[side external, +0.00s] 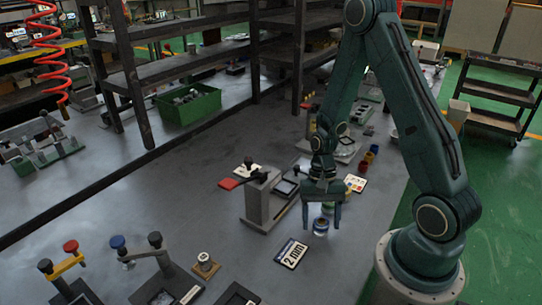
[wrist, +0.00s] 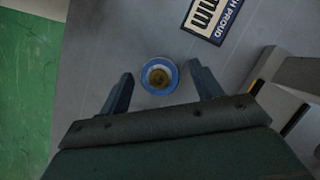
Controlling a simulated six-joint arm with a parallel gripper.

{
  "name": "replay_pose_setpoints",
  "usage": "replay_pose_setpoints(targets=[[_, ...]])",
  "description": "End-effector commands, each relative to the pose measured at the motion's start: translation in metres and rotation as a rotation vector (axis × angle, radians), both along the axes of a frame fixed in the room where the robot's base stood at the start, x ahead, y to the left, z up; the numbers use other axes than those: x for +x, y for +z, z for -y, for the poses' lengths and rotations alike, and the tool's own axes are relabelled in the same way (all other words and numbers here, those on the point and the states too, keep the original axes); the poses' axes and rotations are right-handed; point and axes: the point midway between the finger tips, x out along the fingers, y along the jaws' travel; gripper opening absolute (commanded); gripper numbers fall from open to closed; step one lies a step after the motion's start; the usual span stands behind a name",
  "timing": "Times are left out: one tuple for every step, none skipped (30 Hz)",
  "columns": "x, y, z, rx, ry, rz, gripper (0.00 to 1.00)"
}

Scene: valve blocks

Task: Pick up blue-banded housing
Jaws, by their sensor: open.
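The blue-banded housing (side external: 320,226) is a small round part standing on the grey table. In the wrist view the housing (wrist: 159,76) shows from above as a blue ring with a pale inner ring and a brownish centre. My gripper (side external: 322,224) is open and points down over it. In the wrist view my gripper's fingers (wrist: 160,78) stand apart on the left and right of the housing, with visible gaps on both sides. No contact shows. Another small round part, partly hidden behind the fingers in the side view, cannot be made out clearly.
A grey block fixture (side external: 262,203) stands close to the left. Toggle clamps (side external: 150,262) stand at the front left. A green bin (side external: 188,104) sits at the back. The table's middle left is clear.

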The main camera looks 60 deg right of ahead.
Motion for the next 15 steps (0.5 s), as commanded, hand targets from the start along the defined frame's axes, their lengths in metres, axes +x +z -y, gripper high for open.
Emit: replay_pose_setpoints(targets=[[-0.0017,-0.0039,-0.0016,0.001,0.001,-0.003,0.65],[-0.0022,-0.0056,-0.0022,0.001,0.001,-0.003,0.65],[-0.0025,-0.0073,-0.0028,0.001,0.0,-0.002,0.65],[-0.0025,-0.0083,-0.003,0.0,0.0,-0.001,0.65],[-0.0027,-0.009,-0.0032,0.0,0.0,-0.001,0.65],[-0.0028,-0.0097,-0.0033,-0.001,0.0,-0.001,0.65],[-0.0028,-0.01,-0.0034,-0.001,0.0,-0.001,0.65],[-0.0029,-0.01,-0.0035,0.0,0.0,0.0,0.65],[-0.0028,-0.01,-0.0035,0.0,0.0,0.0,0.65],[-0.0028,-0.01,-0.0035,0.0,0.0,0.0,0.65],[-0.0028,-0.01,-0.0035,0.0,0.0,0.0,0.65],[-0.0027,-0.0099,-0.0034,0.0,0.0,0.0,0.65],[-0.0027,-0.0099,-0.0034,0.0,0.0,0.0,0.65],[-0.0027,-0.0099,-0.0034,0.0,0.0,0.0,0.65],[-0.0026,-0.0099,-0.0034,0.0,0.0,0.0,0.65]])
